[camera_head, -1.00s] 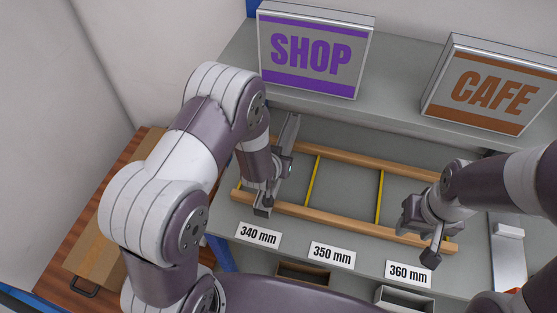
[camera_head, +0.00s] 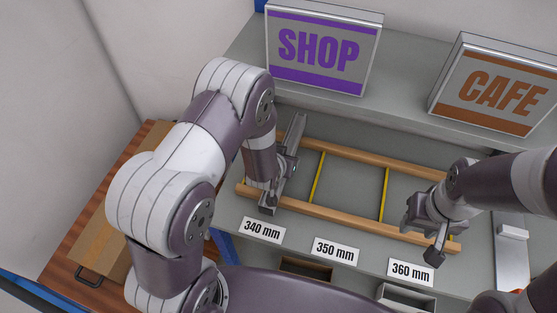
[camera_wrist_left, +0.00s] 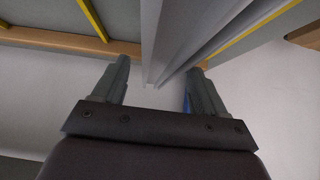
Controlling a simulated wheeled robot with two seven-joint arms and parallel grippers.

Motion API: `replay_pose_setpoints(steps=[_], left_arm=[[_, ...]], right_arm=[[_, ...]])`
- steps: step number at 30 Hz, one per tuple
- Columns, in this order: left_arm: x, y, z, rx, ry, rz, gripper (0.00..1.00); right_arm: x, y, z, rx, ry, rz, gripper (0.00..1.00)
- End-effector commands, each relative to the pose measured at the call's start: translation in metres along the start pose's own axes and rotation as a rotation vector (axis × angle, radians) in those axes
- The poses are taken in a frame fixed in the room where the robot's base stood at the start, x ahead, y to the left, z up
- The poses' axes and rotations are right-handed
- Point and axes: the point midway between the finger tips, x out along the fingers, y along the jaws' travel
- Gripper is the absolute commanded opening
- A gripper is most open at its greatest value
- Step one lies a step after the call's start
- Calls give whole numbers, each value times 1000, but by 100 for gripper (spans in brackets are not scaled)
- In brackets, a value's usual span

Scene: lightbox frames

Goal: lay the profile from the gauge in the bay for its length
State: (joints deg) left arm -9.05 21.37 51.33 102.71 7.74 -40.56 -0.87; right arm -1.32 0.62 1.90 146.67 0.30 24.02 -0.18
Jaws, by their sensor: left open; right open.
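The grey metal profile (camera_head: 297,128) lies across the two wooden rails (camera_head: 350,222) at their left end, behind the 340 mm label (camera_head: 262,230). My left gripper (camera_head: 270,198) is low over its front part and hides some of it. In the left wrist view the profile (camera_wrist_left: 172,35) runs between the spread fingers of that gripper (camera_wrist_left: 160,76), with yellow dividers (camera_wrist_left: 92,18) on both sides. That gripper is open. My right gripper (camera_head: 425,235) is open and apart from the profile, near the right end of the front rail.
Yellow dividers (camera_head: 317,178) split the rails into bays, with labels 350 mm (camera_head: 335,251) and 360 mm (camera_head: 411,272) in front. A pale metal device (camera_head: 511,250) stands at the right. SHOP (camera_head: 320,48) and CAFE (camera_head: 500,88) signs stand behind. Open bins (camera_head: 405,296) sit below the front edge.

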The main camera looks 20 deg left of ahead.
Motion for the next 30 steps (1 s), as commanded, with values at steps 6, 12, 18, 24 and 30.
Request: replay_pose_setpoints(steps=[6, 12, 18, 24, 30], left_arm=[[-54, 0, 0, 0, 3, 1, 72], [-95, 0, 0, 0, 3, 1, 72], [-122, -4, -4, -13, -128, 11, 72], [-197, -26, 15, -16, -522, 10, 72], [-233, -37, 28, -12, -673, -4, 72]], right_arm=[[3, 0, 0, 0, 0, 0, 43], [2, 0, 0, 0, 0, 0, 43], [2, 0, 0, 0, 0, 0, 43], [2, 0, 0, 0, 0, 0, 43], [2, 0, 0, 0, 0, 0, 43]])
